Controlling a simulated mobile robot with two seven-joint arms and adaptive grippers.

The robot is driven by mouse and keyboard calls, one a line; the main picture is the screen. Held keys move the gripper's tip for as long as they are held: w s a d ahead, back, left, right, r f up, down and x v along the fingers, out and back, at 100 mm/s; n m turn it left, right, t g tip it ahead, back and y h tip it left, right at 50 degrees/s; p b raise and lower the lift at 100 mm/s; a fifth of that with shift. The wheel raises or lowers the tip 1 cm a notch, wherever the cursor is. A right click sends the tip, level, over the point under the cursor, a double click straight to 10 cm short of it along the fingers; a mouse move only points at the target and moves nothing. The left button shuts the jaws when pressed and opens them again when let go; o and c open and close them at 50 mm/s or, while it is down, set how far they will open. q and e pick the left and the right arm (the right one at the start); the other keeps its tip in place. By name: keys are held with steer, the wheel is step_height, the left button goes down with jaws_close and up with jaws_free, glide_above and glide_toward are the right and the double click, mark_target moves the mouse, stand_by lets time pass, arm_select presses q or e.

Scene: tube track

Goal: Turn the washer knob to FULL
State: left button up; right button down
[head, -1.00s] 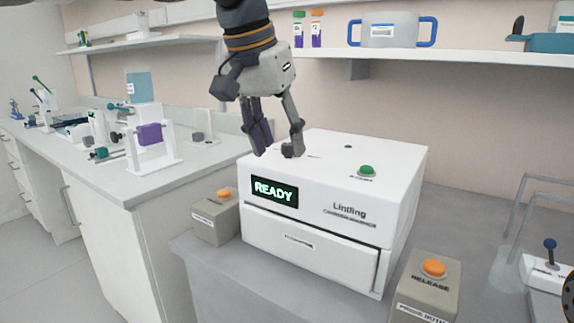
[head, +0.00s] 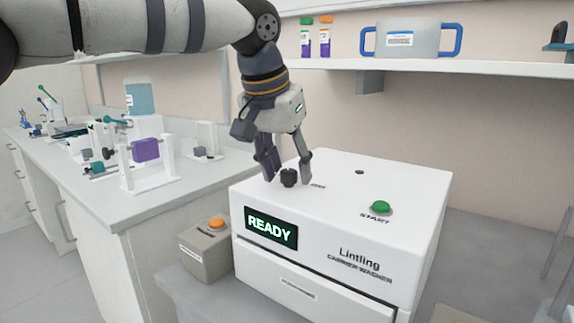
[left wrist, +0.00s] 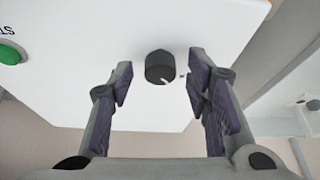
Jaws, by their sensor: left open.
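The white washer (head: 330,255) stands on a grey counter, its display (head: 270,229) reading READY. Its black knob (head: 288,178) is on the top face. In the left wrist view the knob (left wrist: 159,66) carries a white pointer line aimed toward the lower right, close to a small printed mark. The printed labels around it are too small or hidden to read. My left gripper (head: 287,174) is open and points down, one finger on each side of the knob. Gaps show between knob and fingers in the left wrist view (left wrist: 161,82). My right gripper is not in view.
A green START button (head: 381,207) is on the washer's top, right of the knob. A grey box with an orange button (head: 216,224) stands left of the washer. A shelf (head: 480,59) with a blue-handled container (head: 407,39) hangs behind.

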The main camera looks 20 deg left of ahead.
arm_select(q)
jaws_close()
stand_by(0.3)
steer(key=m+h, duration=0.1)
steer(key=m, duration=0.3)
steer(key=shift+w+a+m+g+h, duration=0.1)
steer(key=shift+w+m+g+h, duration=0.05)
steer(key=shift+m+g+h, duration=0.75)
steer(key=shift+m, duration=1.4)
jaws_free()
